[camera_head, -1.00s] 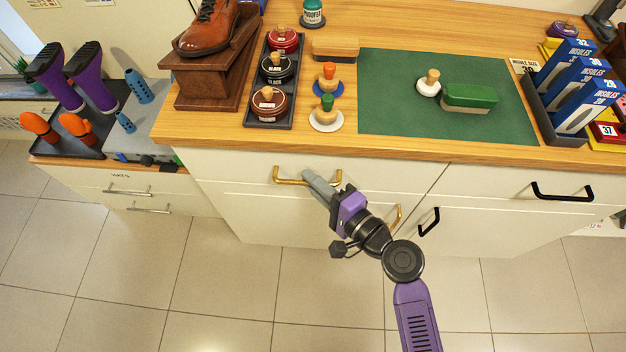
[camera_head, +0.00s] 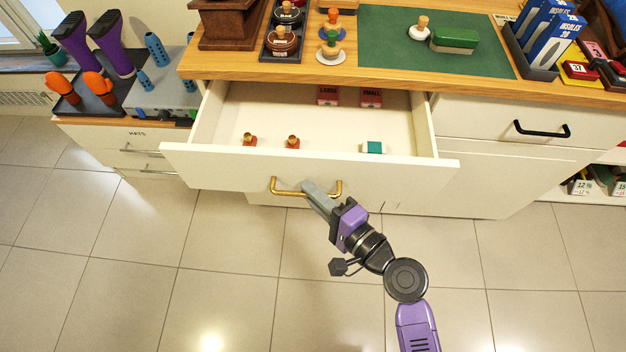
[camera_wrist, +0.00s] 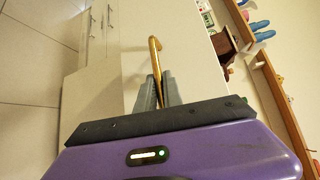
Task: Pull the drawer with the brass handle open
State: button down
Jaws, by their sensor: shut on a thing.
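The white drawer (camera_head: 230,166) stands well out from the counter in the head view, with its inside showing. Its brass handle (camera_head: 288,192) is a bar on the drawer front. My gripper (camera_head: 313,192) is shut on the brass handle near the middle of the bar, and its fingers hide part of it. In the wrist view the brass handle (camera_wrist: 154,62) runs between the two grey fingers (camera_wrist: 158,92), with the drawer front beside it.
Inside the drawer are two small brass-topped items (camera_head: 292,142), a teal and white block (camera_head: 373,147) and two dark red boxes (camera_head: 328,95) at the back. A drawer with a black handle (camera_head: 541,131) is shut at the right. The tiled floor (camera_head: 230,260) in front is clear.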

jog(key=shift+s+f, duration=0.1)
jog(key=shift+s, duration=2.85)
jog(key=c, duration=1.8)
grip_release()
jog(key=shift+o, duration=0.2)
jog(key=b+v, duration=0.1)
jog(key=v, duration=0.6)
jog(key=shift+s+d, duration=0.25)
